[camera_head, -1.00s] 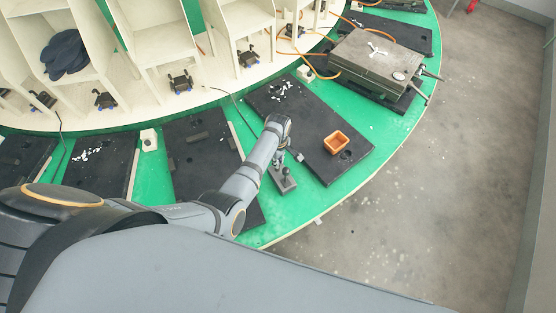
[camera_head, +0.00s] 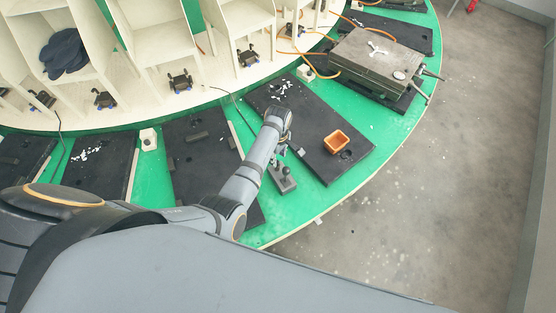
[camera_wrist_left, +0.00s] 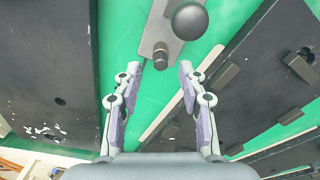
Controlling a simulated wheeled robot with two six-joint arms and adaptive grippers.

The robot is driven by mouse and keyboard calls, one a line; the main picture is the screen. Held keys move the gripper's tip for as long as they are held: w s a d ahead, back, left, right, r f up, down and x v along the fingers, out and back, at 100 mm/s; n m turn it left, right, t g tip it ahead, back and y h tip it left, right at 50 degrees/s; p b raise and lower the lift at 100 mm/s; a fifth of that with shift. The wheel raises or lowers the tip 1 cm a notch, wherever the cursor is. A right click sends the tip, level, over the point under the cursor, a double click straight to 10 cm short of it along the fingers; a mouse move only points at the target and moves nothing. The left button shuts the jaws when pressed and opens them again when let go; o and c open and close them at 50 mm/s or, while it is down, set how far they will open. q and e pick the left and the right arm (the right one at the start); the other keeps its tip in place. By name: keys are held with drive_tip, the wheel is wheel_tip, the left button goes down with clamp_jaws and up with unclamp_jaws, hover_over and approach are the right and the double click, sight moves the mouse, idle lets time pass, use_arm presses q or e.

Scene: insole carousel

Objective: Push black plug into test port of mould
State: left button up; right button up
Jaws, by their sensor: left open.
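My left gripper (camera_head: 283,150) hangs over the green table beside the black mould plate (camera_head: 341,165). In the left wrist view, its two fingers (camera_wrist_left: 161,72) are apart with nothing between the pads. A grey block (camera_head: 285,186) with a round dark knob lies just past the fingertips; the knob (camera_wrist_left: 190,20) also shows in the left wrist view. A small dark cylinder (camera_wrist_left: 160,52) stands on this block, in line with the gap between the fingertips; it may be the black plug. The mould plate has small round holes; I cannot tell which is the test port. My right gripper is not in view.
Another black plate (camera_head: 208,163) lies to the left. A closed metal mould (camera_head: 375,62) with orange hoses stands at the upper right. Wooden compartments (camera_head: 152,40) line the back.

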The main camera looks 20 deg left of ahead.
sight(278, 162)
use_arm(q)
drive_tip(key=shift+r, duration=2)
drive_tip(key=shift+s+f, duration=0.1)
